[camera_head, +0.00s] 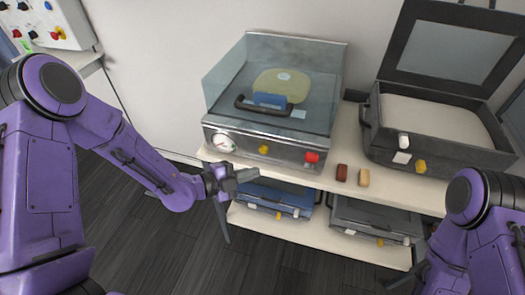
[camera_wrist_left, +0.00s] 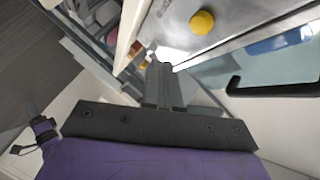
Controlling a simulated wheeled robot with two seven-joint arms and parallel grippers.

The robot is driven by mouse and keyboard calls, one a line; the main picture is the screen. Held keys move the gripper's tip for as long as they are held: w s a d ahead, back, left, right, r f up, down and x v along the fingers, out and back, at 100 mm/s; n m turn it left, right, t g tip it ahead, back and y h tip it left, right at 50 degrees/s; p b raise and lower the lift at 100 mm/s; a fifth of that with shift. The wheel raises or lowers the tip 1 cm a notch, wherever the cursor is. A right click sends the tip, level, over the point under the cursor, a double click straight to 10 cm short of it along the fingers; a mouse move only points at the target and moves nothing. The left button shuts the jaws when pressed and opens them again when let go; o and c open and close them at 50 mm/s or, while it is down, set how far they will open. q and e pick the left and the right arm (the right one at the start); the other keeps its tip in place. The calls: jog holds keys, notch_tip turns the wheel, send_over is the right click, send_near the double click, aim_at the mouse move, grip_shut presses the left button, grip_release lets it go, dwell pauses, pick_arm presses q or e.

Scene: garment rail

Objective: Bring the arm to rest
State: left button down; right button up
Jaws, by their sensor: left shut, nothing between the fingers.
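My left arm (camera_head: 150,165) reaches in from the left, purple with dark joints. Its gripper (camera_head: 246,176) is shut and empty, in front of the glass-sided machine's lower left edge and above the lower shelf. In the left wrist view the two dark fingers (camera_wrist_left: 164,85) are together with nothing between them, beside the machine's metal front with a yellow knob (camera_wrist_left: 202,22). My right arm (camera_head: 475,215) shows at the lower right. Dark parts of its gripper (camera_head: 408,275) show near the bottom edge, too little to tell its state.
The glass-sided machine (camera_head: 225,140) and an open dark case (camera_head: 390,145) stand on a pale shelf unit (camera_head: 325,178). Blue (camera_head: 275,195) and grey (camera_head: 370,215) cases sit below. Dark floor is clear in front.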

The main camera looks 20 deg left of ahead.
dwell(0.6)
pick_arm(q)
jog(key=s+a+f+n+y, duration=0.1)
jog(key=a+f+n+y, duration=0.2)
jog(key=n, duration=0.4)
jog(key=s+a+f+n+y+b, duration=0.1)
jog(key=s+a+f+n+y, duration=0.15)
jog(key=f+n, duration=0.35)
jog(key=s+a+f+n+y, duration=0.1)
jog(key=a+f+n+y, duration=0.15)
jog(key=n, duration=0.55)
jog(key=s+a+f+n+g+y, duration=0.2)
jog(key=s+f, duration=0.2)
jog(key=s, duration=0.3)
jog(key=s+a+f+n+g+y+b, duration=0.1)
jog(key=s+a+f+n+g+y, duration=0.1)
jog(key=s, duration=0.6)
jog(key=s+a+f+n+g+y+b, duration=0.1)
jog(key=s+a+f+n+g+y, duration=0.1)
jog(key=s+f, duration=0.4)
jog(key=shift+s+a+f+n+g, duration=0.35)
jog(key=shift+s+g, duration=0.35)
jog(key=shift+s, duration=0.2)
